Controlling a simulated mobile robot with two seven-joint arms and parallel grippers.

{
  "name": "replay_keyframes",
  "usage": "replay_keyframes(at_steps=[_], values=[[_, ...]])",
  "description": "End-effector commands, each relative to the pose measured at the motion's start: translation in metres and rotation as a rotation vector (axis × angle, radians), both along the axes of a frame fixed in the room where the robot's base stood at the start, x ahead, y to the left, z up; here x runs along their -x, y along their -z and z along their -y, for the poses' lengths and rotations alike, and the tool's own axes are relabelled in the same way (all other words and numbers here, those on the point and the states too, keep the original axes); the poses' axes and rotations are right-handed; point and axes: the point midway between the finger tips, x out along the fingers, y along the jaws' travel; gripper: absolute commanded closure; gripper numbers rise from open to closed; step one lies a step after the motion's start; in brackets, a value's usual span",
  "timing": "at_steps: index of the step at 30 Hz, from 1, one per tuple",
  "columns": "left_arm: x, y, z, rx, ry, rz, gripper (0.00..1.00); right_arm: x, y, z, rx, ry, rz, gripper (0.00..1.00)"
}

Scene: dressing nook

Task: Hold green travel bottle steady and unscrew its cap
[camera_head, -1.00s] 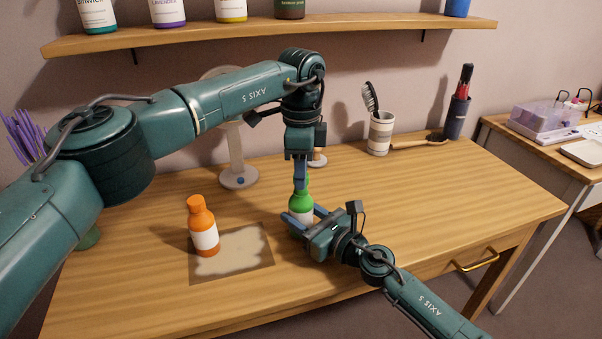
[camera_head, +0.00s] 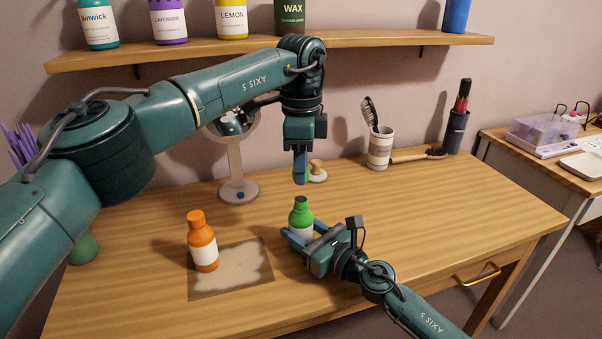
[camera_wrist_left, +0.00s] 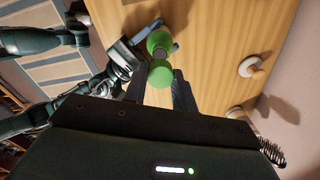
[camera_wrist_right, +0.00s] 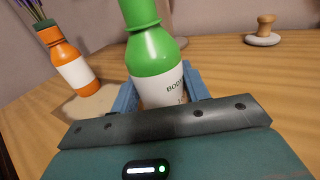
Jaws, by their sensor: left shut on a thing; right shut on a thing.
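The green travel bottle (camera_head: 301,218) stands upright on the wooden table with its dark neck bare in the head view. My right gripper (camera_head: 305,240) is shut around the bottle's white-labelled body; its blue fingers flank the body in the right wrist view (camera_wrist_right: 158,98). My left gripper (camera_head: 301,180) points down above the bottle, shut on the green cap (camera_wrist_left: 160,75). The cap is clear of the neck, with a gap between them. In the head view the fingers mostly hide the cap. The bottle (camera_wrist_left: 158,41) shows beyond the cap in the left wrist view.
An orange bottle (camera_head: 203,250) stands left on a patterned mat (camera_head: 240,275). A round mirror stand (camera_head: 238,190), a small wooden-knobbed item (camera_head: 316,170) and a brush cup (camera_head: 380,148) stand behind. A shelf (camera_head: 360,41) runs above.

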Motion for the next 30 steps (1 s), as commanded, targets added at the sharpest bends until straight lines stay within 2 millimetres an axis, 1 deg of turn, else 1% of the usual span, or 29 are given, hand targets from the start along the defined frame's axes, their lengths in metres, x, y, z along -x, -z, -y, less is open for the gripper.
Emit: replay_keyframes(at_steps=[3,4,12,13,20,23,26,30], values=[[0.000,0.000,0.000,0.000,0.000,-0.001,1.00,0.000,0.001,0.000,0.000,-0.001,-0.001,1.00],[0.000,0.000,0.000,0.000,0.000,0.000,1.00,0.000,0.001,0.000,0.000,-0.001,-0.001,0.53],[0.000,0.001,0.000,0.000,0.000,0.000,1.00,0.000,0.000,0.000,-0.001,0.000,-0.001,0.31],[0.000,0.001,0.000,-0.001,0.000,0.000,1.00,0.000,0.000,0.000,-0.001,0.000,-0.001,0.29],[0.000,0.001,0.000,-0.001,0.000,0.000,1.00,0.001,0.000,0.001,0.000,0.000,0.000,0.29],[0.000,0.000,0.000,-0.001,0.000,0.000,1.00,0.005,0.001,0.006,0.001,0.001,-0.001,0.29],[0.000,-0.002,0.000,-0.001,0.000,0.000,1.00,0.015,0.001,0.016,0.002,0.000,-0.002,0.29],[0.000,-0.003,0.000,-0.001,0.000,0.000,1.00,0.037,0.001,0.037,0.003,0.000,-0.001,0.29]])
